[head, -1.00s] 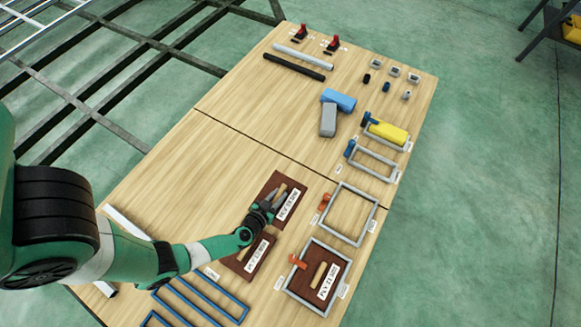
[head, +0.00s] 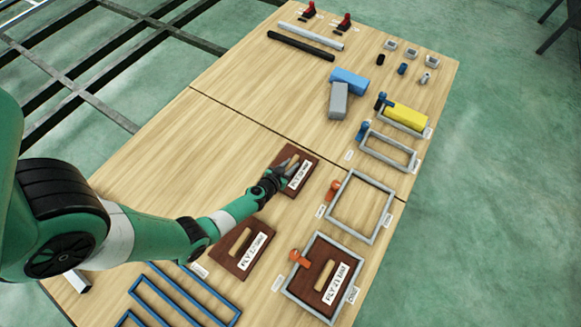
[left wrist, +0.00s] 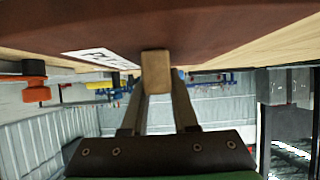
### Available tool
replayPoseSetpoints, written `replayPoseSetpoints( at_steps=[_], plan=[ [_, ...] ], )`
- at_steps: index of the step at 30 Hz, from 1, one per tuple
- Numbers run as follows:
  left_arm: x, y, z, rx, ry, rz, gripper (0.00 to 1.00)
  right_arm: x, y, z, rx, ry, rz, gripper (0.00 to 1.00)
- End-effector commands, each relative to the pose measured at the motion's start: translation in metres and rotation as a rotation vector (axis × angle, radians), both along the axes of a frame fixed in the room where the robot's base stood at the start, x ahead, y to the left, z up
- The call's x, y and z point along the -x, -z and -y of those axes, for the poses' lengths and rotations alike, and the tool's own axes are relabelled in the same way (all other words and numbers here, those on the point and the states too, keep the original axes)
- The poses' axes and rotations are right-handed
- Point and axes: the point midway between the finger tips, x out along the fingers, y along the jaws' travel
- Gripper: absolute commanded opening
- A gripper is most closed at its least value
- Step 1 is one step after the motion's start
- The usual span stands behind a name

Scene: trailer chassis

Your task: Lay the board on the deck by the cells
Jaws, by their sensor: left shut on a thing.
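A dark brown board (head: 302,184) with a white label and a wooden handle (head: 294,160) is in the middle of the head view. My left gripper (head: 287,169) is shut on its handle. In the left wrist view the handle (left wrist: 155,72) sits between the fingers, and the board's brown face (left wrist: 210,22) fills the top. The board looks a little off the wooden table, but the height is hard to tell. A similar board (head: 231,259) lies nearer, and another (head: 313,283) lies inside a grey frame. I cannot pick out the cells. My right gripper is not in view.
Grey frames (head: 388,214) with orange clamps (head: 333,190) stand to the right on the wooden table (head: 180,150). Blue and grey blocks (head: 339,100) and a yellow block (head: 405,118) lie farther back. Dark chassis beams (head: 75,85) lie left of the table. The table's left middle is clear.

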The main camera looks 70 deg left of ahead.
Motion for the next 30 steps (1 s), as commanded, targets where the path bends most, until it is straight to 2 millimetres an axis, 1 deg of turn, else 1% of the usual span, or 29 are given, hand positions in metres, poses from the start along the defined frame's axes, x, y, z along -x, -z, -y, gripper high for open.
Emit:
replayPoseSetpoints(
  at_steps=[1,7,11,12,16,17,25,27,30],
  plan=[
    [-0.001,0.003,0.000,-0.001,0.000,0.003,0.00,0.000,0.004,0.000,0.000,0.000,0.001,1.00],
    [-0.001,0.000,0.000,-0.001,0.000,0.002,0.00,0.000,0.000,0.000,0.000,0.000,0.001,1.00],
    [-0.001,0.004,0.000,-0.002,0.000,0.001,0.00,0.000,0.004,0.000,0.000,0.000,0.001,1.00],
    [0.000,0.004,0.000,-0.001,0.000,-0.001,0.31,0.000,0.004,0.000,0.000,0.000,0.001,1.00],
    [0.000,0.004,0.000,0.000,0.000,0.000,0.54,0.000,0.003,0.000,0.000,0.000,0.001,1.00],
    [0.000,0.004,0.000,0.000,0.000,0.000,0.57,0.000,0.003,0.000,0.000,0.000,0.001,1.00],
    [0.000,0.003,0.000,0.000,0.000,0.000,0.57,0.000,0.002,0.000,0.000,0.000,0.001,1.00],
    [0.000,-0.003,0.000,0.000,0.000,0.001,0.57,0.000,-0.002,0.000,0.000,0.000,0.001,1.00],
    [0.010,-0.010,0.008,0.000,0.000,-0.002,0.57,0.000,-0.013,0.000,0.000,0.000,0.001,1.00]
  ],
)
